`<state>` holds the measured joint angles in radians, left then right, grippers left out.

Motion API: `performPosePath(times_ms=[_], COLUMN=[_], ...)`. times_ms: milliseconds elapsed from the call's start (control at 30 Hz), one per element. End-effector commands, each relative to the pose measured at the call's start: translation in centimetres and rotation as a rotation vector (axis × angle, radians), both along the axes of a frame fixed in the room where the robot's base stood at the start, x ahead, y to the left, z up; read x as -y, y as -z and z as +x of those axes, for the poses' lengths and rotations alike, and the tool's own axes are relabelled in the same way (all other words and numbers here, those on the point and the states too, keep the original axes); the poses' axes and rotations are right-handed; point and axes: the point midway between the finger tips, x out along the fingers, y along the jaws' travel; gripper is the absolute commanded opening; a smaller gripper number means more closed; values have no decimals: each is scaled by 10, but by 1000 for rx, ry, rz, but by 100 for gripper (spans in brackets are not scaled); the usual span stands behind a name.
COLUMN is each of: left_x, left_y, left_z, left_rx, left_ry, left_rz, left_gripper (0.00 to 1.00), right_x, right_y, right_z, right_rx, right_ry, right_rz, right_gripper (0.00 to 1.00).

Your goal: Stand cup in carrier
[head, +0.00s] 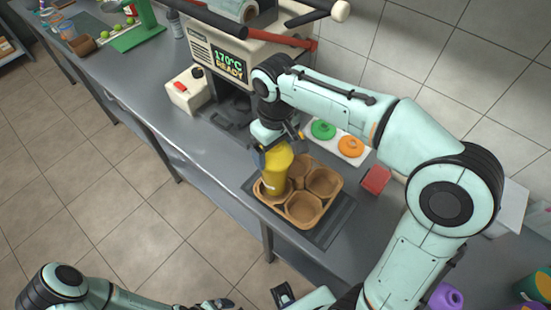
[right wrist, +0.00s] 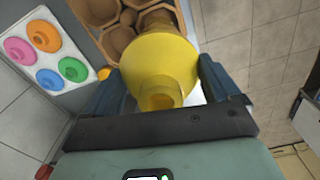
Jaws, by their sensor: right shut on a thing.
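The yellow cup (head: 275,176) is held by my right gripper (head: 273,148) at the brown carrier (head: 318,205). In the head view the cup is slightly tilted, and its lower end overlaps the carrier's left compartment. Whether it rests on the compartment floor is hidden. In the right wrist view, the cup (right wrist: 160,62) sits between the two fingers of my right gripper (right wrist: 158,85), with the carrier (right wrist: 118,38) beyond it. The carrier's other visible compartments look empty. Parts of my left arm show along the bottom of the head view; its finger opening is unclear.
A white tray (right wrist: 75,98) of coloured lids lies beside the carrier. A red block (head: 376,180) is to the carrier's right. The counter's front edge runs close to the carrier.

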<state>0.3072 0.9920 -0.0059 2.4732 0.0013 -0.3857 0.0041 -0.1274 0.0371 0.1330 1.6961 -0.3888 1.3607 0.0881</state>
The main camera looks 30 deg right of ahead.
Motion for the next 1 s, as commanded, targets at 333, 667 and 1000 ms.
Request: performPosePath(times_ms=[333,667,1000], left_x=[0,0,0], left_y=[8,9,9], left_z=[-4,-4,-5], left_rx=[-4,-5,-6], left_ry=[0,1,0], left_rz=[0,1,0], left_gripper=[100,100,100], right_x=[0,0,0], right_y=[41,42,44], right_z=[0,0,0], right_rx=[1,3,0], right_ry=[0,-1,0], right_rz=[0,1,0], right_gripper=[5,5,100])
